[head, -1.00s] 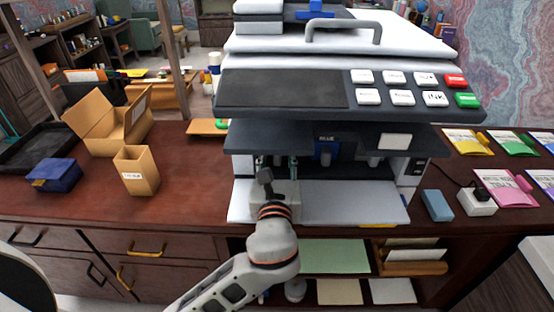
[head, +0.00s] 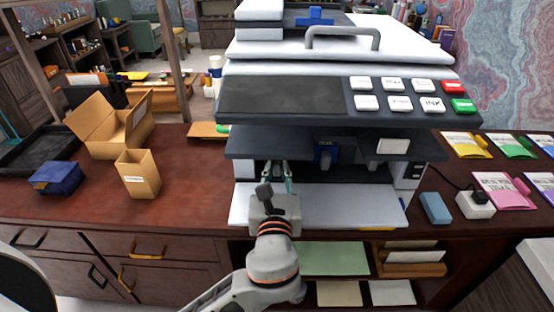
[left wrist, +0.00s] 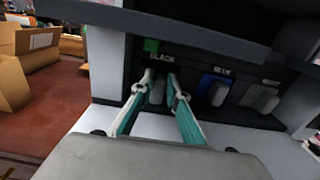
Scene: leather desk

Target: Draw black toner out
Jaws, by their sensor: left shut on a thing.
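The printer (head: 295,95) stands open at the front, with its dark toner bay above a white front flap (head: 340,205). In the left wrist view the slot marked BLACK holds the black toner, whose grey grip (left wrist: 157,93) shows between my fingers. My left gripper (head: 277,166) reaches into the bay from the front. In the left wrist view its fingers (left wrist: 160,80) are closed on both sides of that grip. The toner's body is hidden inside the slot. My right gripper is not in view.
The blue toner (left wrist: 213,90) sits right beside the black slot, with another grey grip (left wrist: 258,97) further right. An open small carton (head: 138,174) and a blue box (head: 56,177) stand left on the desk. A blue block (head: 435,208) lies right.

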